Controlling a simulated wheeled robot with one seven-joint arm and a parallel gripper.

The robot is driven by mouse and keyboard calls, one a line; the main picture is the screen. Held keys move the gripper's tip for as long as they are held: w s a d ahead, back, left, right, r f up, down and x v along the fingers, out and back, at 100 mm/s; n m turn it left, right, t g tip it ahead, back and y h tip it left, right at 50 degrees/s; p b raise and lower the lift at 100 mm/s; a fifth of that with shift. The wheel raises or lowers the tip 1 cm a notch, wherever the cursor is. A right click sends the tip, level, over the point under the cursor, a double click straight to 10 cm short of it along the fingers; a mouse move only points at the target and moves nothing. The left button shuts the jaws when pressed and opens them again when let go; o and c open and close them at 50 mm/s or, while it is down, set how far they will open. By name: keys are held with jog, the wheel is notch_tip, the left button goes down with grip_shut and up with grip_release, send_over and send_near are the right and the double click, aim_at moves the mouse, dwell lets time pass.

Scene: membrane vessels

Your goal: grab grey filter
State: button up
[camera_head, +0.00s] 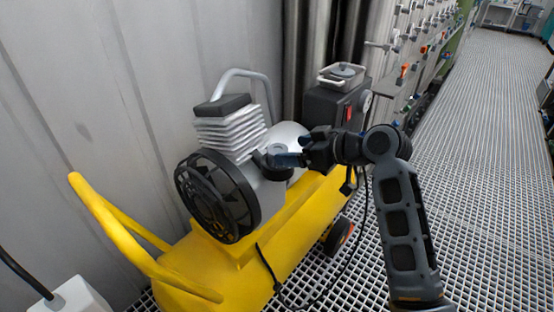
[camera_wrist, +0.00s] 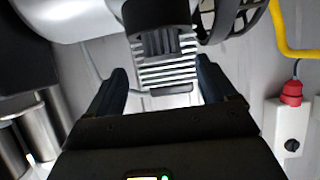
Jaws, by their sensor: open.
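A dark grey round part (camera_head: 277,149), which looks like the grey filter, sits on the side of the compressor beside the silver finned block (camera_head: 228,130). In the wrist view a dark cylinder (camera_wrist: 158,13), seemingly the same part, shows at the top edge, partly cut off. My gripper (camera_head: 283,160) is at this part in the head view, its fingers overlapping it in the picture. In the wrist view my gripper (camera_wrist: 165,82) has its two fingers wide apart with nothing held between them. The cylinder lies beyond the fingertips; contact is not clear.
The yellow compressor tank (camera_head: 250,250) with its yellow handle (camera_head: 120,235) stands by the grey wall. A black fan guard (camera_head: 217,195) is left of my gripper. A black box (camera_head: 330,108) with a light tray on top stands behind. The grating floor (camera_head: 480,150) is clear at right.

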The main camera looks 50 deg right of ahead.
aim_at(280, 150)
jog(key=x, duration=0.4)
jog(key=shift+w+a+r, duration=0.1)
jog(key=shift+w+a, duration=0.05)
jog(key=shift+a, duration=0.05)
jog(key=c, duration=1.1)
jog(key=shift+r, duration=0.1)
jog(key=shift+c, duration=0.2)
